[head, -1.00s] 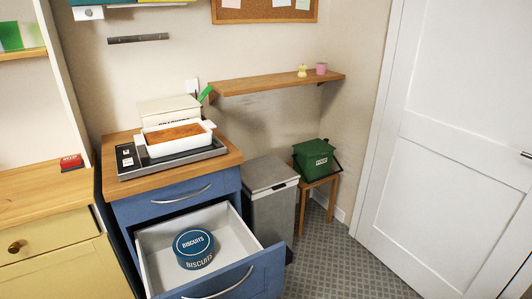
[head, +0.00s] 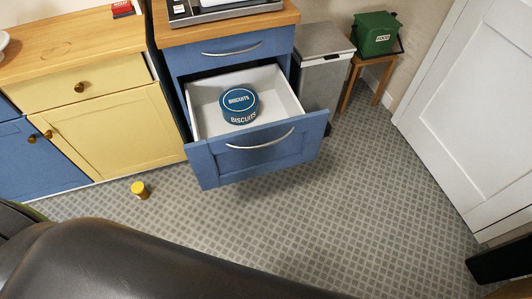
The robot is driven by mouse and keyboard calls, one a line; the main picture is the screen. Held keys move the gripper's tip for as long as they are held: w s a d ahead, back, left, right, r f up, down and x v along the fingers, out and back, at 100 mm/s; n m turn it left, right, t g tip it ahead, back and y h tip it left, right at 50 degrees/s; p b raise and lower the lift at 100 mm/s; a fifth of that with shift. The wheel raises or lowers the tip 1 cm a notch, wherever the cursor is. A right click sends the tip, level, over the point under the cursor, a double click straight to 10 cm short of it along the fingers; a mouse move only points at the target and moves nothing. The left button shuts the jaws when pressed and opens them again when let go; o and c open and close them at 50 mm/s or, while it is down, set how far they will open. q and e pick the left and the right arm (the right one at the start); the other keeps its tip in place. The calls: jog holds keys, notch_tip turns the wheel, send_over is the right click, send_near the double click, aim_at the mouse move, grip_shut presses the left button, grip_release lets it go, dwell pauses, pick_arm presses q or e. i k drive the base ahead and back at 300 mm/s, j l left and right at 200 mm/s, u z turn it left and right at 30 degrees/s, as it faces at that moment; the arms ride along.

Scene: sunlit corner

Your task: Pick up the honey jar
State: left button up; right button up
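A small jar with a yellow lid and an amber body (head: 140,190), which looks like the honey jar, stands on the tiled floor in front of the yellow cabinet in the head view. Its label is too small to read. A large dark part of my own body fills the lower left, below the jar in the picture. Neither of my grippers can be made out in this view.
A blue drawer (head: 262,153) hangs open with a round biscuit tin (head: 239,105) inside. The yellow cabinet (head: 105,125) is closed. A grey bin (head: 322,70) and a green box (head: 375,35) on a stool stand right. The floor (head: 390,200) is clear toward the white door (head: 475,110).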

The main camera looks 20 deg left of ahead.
aim_at(145, 195)
jog(key=u, duration=1.95)
